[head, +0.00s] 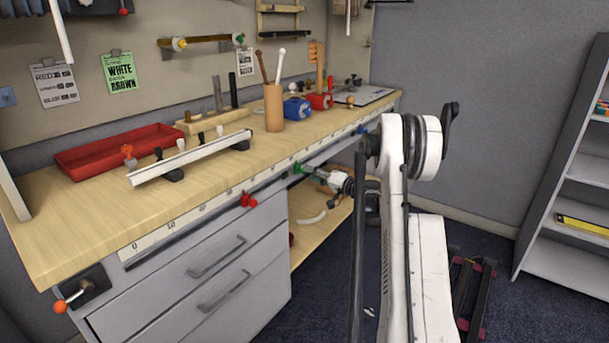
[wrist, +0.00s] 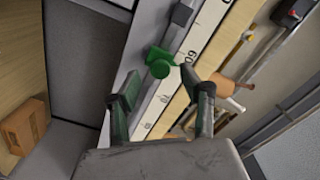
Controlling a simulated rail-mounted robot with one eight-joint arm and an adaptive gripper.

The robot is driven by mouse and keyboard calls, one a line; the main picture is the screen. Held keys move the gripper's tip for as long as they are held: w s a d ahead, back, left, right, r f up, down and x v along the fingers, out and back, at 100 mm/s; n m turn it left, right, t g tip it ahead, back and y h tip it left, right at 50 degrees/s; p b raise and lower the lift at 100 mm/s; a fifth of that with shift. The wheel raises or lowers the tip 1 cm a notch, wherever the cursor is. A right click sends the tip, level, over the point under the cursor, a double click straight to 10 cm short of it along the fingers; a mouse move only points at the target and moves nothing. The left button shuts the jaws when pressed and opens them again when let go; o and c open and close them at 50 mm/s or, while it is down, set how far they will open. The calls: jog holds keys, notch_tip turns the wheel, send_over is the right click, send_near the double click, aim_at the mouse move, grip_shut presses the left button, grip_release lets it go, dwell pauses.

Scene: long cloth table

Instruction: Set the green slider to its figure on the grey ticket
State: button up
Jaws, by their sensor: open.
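The green slider (head: 298,168) sits on the rail along the bench's front edge, between the red and blue sliders. In the wrist view the green slider (wrist: 160,62) lies ahead of my fingertips, close to the printed 60 on the scale (wrist: 190,55). My gripper (head: 322,174) is open and empty, just in front of the slider. In the wrist view my gripper (wrist: 160,85) has one finger to each side of it, and contact cannot be told. A pale grey ticket (head: 53,85) hangs on the back board; its top line reads RED, and its figures are too small to read.
The red slider (head: 249,200) and blue slider (head: 360,130) share the rail. A green ticket (head: 120,72) hangs beside the grey one. The bench carries a red tray (head: 120,150), a white rail (head: 190,158) and a brown cup (head: 274,108). Drawers (head: 215,262) stand below.

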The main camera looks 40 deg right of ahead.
aim_at(301, 170)
jog(key=shift+b+x, duration=0.3)
jog(key=shift+x, duration=1.6)
jog(key=shift+c, duration=0.3)
grip_shut()
